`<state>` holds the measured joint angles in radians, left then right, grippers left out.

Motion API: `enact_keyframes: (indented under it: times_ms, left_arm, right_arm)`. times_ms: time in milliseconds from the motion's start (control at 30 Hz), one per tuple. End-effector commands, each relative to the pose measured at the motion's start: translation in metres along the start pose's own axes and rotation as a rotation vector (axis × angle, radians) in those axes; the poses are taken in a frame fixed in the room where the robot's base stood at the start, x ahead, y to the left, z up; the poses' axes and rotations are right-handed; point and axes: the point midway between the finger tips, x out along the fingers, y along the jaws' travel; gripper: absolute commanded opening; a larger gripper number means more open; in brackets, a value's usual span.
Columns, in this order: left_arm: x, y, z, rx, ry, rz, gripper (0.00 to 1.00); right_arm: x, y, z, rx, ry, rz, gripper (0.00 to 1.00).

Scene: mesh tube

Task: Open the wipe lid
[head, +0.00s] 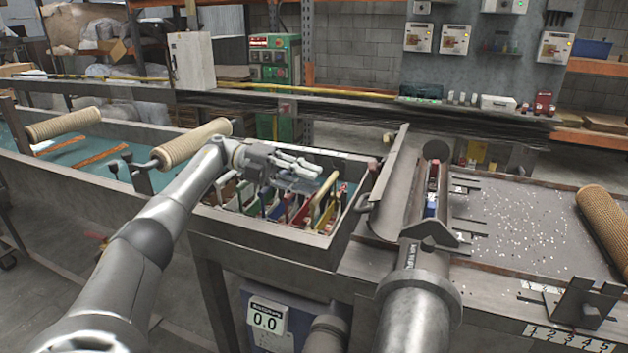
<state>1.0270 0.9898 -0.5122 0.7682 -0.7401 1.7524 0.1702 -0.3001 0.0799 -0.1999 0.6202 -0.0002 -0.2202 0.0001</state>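No part is clearly marked as the wipe lid. A long grey curved plate (388,190) stands tilted up at the left edge of the right-hand bench; I cannot tell whether it is the lid. My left gripper (312,172) hangs over an open bin with coloured pieces, to the left of this plate and apart from it. Its two fingers point right, with a gap between them and nothing visible in it. A grey arm from the bottom middle appears to be mine; its end, apparently my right gripper (431,234), is seen from behind in front of a narrow channel, fingertips hidden.
The bin (265,250) holds several coloured pieces. Mesh rolls (192,143) lie over the blue tank at left and on the bench (525,225) at right. White specks cover the bench top. A dark rail (370,110) crosses behind.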

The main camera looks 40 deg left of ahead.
Motion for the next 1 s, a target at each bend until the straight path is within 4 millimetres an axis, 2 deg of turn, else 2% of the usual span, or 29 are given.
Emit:
enact_keyframes:
  times_ms: [33,133,167,467,600,767,900,1000]
  left_arm:
    - [0.001,-0.002,-0.001,-0.027,0.001,-0.011,0.13]
    - [0.007,-0.005,-0.005,-0.155,0.000,-0.064,0.00]
    - [0.009,-0.006,-0.006,-0.213,0.001,-0.088,0.00]
    - [0.025,-0.021,-0.024,-0.976,0.082,-0.399,0.00]
    - [0.026,-0.023,-0.032,-1.408,0.174,-0.561,0.00]
    - [0.024,-0.016,-0.040,-1.936,0.323,-0.755,0.00]
    - [0.020,0.001,-0.047,-2.387,0.490,-0.937,0.00]
    - [0.018,0.016,-0.053,-2.649,0.609,-1.058,0.00]
  right_arm:
    - [-0.004,0.000,0.000,0.000,0.000,0.000,0.29]
    - [-0.015,0.000,-0.001,0.000,0.000,0.000,0.29]
    - [-0.019,0.000,-0.002,0.000,0.000,0.000,0.29]
    - [-0.060,0.001,-0.005,0.000,0.000,0.000,0.29]
    - [-0.080,0.001,-0.007,0.001,0.000,-0.001,0.29]
    - [-0.103,0.001,-0.009,0.001,0.000,-0.001,0.29]
    - [-0.121,0.002,-0.011,0.001,0.000,-0.001,0.29]
    - [-0.131,0.002,-0.012,0.001,0.000,-0.001,0.29]
